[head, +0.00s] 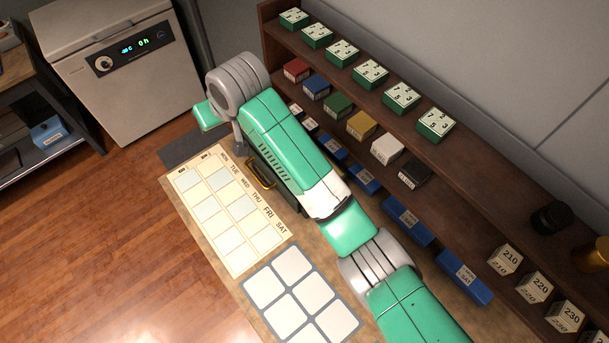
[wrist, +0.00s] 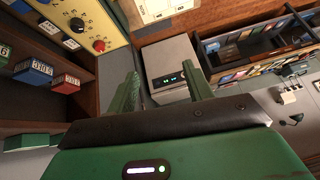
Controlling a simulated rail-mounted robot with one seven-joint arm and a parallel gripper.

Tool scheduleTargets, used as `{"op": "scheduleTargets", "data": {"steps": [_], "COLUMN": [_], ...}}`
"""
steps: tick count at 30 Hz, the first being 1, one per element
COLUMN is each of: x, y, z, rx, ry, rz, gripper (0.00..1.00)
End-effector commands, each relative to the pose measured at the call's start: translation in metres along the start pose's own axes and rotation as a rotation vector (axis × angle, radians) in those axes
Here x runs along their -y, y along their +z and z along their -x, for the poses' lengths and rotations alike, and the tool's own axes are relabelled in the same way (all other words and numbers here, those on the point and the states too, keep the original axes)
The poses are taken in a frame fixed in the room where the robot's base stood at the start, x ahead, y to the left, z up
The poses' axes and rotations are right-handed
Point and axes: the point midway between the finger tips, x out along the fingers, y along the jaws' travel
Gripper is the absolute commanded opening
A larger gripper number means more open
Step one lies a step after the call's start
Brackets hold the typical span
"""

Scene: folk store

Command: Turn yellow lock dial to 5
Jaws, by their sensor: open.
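No yellow lock dial can be made out for certain in either view. A dark case with a brass handle (head: 262,174) lies beside the calendar sheet, partly hidden by my arm; no dial shows on it. In the wrist view, a pale yellow panel (wrist: 108,24) at the upper left carries a red knob (wrist: 99,46) and a black knob (wrist: 77,24); their markings are too small to read. My gripper (wrist: 160,88) is open and empty, its two green fingers spread apart with the grey freezer beyond them. In the head view, only a green part of it shows below the grey wrist joint.
A dark wooden shelf (head: 455,160) with coloured boxes and number blocks runs along the right of my arm. A calendar sheet (head: 222,215) and a tile grid (head: 300,298) lie on the bench. The freezer (head: 120,75) stands at upper left. Wooden floor is clear at lower left.

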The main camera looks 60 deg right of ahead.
Motion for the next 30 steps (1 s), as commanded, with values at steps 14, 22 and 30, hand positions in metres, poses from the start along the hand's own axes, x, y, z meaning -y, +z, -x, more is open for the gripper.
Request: {"op": "scheduleTargets", "data": {"steps": [14, 22, 30], "x": [-0.214, -0.215, -0.217], "y": [0.170, 0.191, 0.209], "z": [-0.053, -0.086, -0.117], "rx": [0.547, 0.547, 0.543], "ry": [0.167, 0.167, 0.167], "rz": [-0.361, -0.358, -0.356], "gripper": [0.51, 0.51, 0.51]}}
